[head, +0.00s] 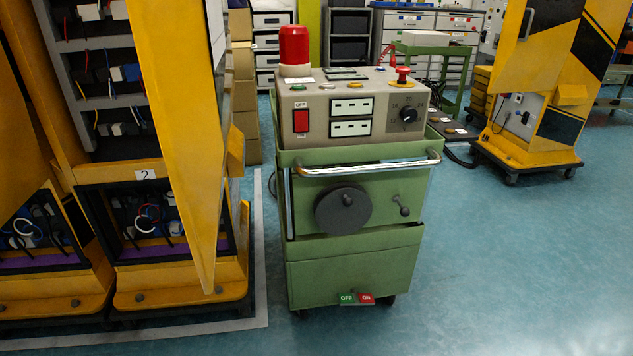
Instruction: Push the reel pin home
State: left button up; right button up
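A green wheeled cart (354,262) stands upright in the middle of the head view. A dark grey round reel (332,216) sits on its front panel. A small grey pin or knob (347,200) sticks out near the reel's centre. To its right, a grey lever-like pin with a round end (403,209) stands out from the green panel. I cannot tell which of these two is the reel pin, nor how deep either one sits. Neither of my grippers is in view.
A chrome handle bar (370,169) crosses the cart's front above the reel. A control box (350,115) with a red lamp (294,48) sits on top. A yellow cabinet's open door (180,130) stands close left. Blue floor (520,270) is clear in front and right.

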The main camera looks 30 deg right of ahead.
aim_at(405, 212)
jog(key=z, duration=1.35)
